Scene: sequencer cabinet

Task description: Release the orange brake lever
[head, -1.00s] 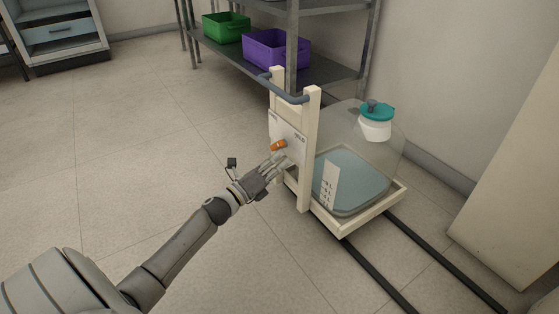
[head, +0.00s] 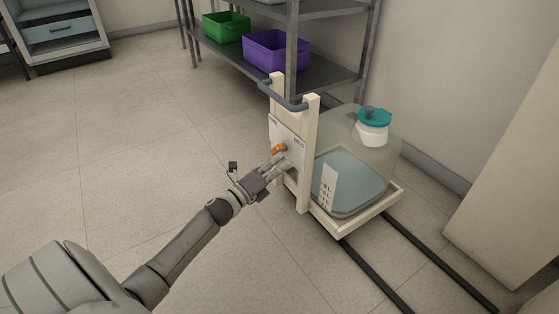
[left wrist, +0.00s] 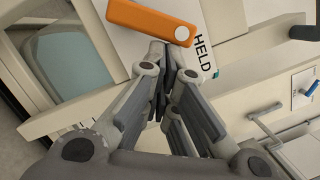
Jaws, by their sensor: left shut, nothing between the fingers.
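The orange brake lever (head: 278,149) is on the white plate of the cream cart frame. In the left wrist view the lever (left wrist: 150,20) lies across the top, just beyond my fingertips, with the word "HELD" printed beside its round pivot end. My left gripper (head: 279,160) is shut and empty, just below the lever in the head view. In the left wrist view its fingers (left wrist: 162,65) are together, pointing at the plate. Whether the fingertips touch the lever cannot be told. My right gripper is not in view.
The cart carries a large clear carboy with a teal cap (head: 375,115) and stands on dark floor rails (head: 430,250). A grey push handle (head: 283,97) tops its frame. A metal shelf with green (head: 227,27) and purple (head: 276,50) bins stands behind. Floor to the left is clear.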

